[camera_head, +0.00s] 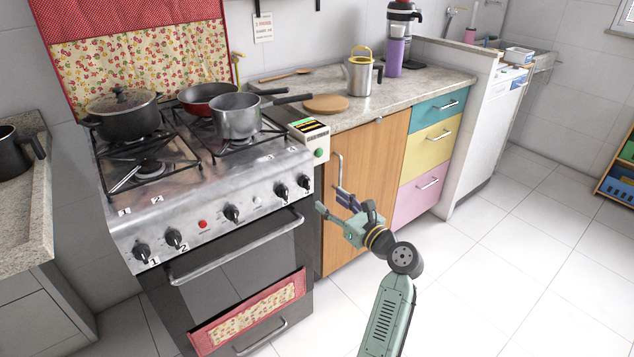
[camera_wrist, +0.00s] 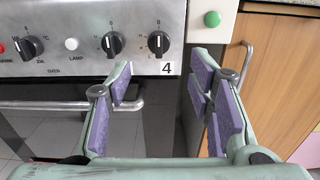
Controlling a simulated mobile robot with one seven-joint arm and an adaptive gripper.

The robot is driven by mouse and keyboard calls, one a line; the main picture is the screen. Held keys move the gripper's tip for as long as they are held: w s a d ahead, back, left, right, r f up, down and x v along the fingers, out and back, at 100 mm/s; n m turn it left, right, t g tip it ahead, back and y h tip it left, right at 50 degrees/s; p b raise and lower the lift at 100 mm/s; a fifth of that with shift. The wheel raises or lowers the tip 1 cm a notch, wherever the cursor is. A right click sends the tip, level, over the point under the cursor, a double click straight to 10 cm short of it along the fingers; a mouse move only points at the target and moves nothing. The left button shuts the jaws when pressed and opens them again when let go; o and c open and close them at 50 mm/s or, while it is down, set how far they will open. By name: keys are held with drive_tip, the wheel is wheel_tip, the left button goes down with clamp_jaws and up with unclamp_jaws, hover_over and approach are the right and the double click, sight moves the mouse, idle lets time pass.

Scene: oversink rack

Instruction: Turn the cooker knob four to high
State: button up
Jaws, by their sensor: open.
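Knob four is a black round knob (camera_wrist: 158,42) with a light, roughly upright grip bar, above a "4" label on the steel cooker panel. In the head view, knob four (camera_head: 304,182) is the rightmost on the front of the cooker (camera_head: 185,215). My gripper (camera_head: 330,202) is in front of the cooker's right end, apart from the knob. In the wrist view, the purple-padded fingers of my gripper (camera_wrist: 163,80) are spread wide and empty, with their tips below and either side of knob four.
Another black knob (camera_wrist: 112,44) is close left of knob four. A horizontal oven handle (camera_head: 235,248) runs below the panel. A wooden cabinet door with a metal handle (camera_head: 338,170) stands to the right. Pots, including a steel saucepan (camera_head: 236,117), sit on top. The floor at right is clear.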

sight(309, 185)
drive_tip(key=p+x, duration=0.1)
drive_tip(key=x, duration=0.8)
drive_tip(key=shift+w+a, duration=0.2)
drive_tip(key=shift+a, duration=0.05)
drive_tip(key=c, duration=1.1)
drive_tip(key=shift+c, duration=0.2)
